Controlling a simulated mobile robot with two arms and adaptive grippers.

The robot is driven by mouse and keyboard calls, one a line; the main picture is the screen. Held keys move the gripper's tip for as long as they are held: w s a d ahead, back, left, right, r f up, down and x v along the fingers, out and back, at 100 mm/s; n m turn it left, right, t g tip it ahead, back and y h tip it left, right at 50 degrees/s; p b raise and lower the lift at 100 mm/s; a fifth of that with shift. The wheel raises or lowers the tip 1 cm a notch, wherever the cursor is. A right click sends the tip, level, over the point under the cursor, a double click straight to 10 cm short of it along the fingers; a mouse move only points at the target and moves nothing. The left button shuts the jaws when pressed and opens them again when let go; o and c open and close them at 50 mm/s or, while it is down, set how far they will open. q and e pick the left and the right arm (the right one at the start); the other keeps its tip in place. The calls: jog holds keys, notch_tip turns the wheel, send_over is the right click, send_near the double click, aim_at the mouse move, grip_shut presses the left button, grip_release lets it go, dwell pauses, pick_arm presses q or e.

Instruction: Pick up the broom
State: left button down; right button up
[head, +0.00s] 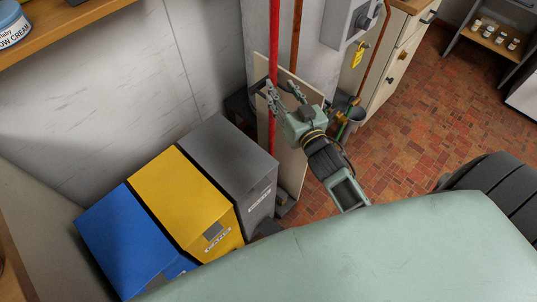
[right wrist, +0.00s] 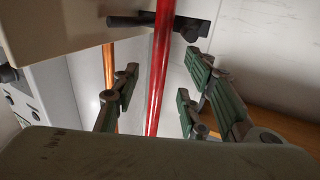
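A long red pole (head: 274,45), which looks like the broom's handle, stands upright against the wall behind the bins. It also shows in the right wrist view (right wrist: 160,65), with a dark bracket beside it near the top. The broom's head is not visible. My right gripper (head: 281,91) is at the pole. In the right wrist view my right gripper's fingers (right wrist: 157,88) are spread, with the pole in the gap between them; I cannot tell whether they touch it. My left gripper is not in view.
Grey (head: 228,158), yellow (head: 185,205) and blue (head: 125,240) bins stand in a row left of the pole. A pale board (head: 290,165) leans behind my right gripper. A grey wall box (head: 350,22) and cabinet (head: 400,50) are right of it. Brick-tiled floor (head: 420,120) is open at right.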

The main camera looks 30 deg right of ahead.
aim_at(275, 80)
jog(key=shift+w+f, duration=0.1)
jog(key=shift+w, duration=0.85)
jog(key=shift+w+r+b, duration=0.25)
jog(key=shift+w+b, duration=0.05)
jog(key=shift+b, duration=0.2)
jog(key=w, duration=0.2)
jog(key=w+b, duration=0.1)
jog(key=shift+w+d+f, duration=0.15)
jog(key=shift+w+d, duration=0.05)
jog(key=shift+w, duration=0.5)
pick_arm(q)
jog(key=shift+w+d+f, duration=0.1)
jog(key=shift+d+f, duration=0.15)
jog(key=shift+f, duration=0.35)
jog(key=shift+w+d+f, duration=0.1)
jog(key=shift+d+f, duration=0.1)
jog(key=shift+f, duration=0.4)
pick_arm(e)
jog(key=shift+s, duration=0.1)
jog(key=shift+c, duration=0.2)
jog(key=c, duration=1)
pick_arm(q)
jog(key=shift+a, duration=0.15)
pick_arm(e)
grip_shut()
jog(key=shift+r, duration=0.2)
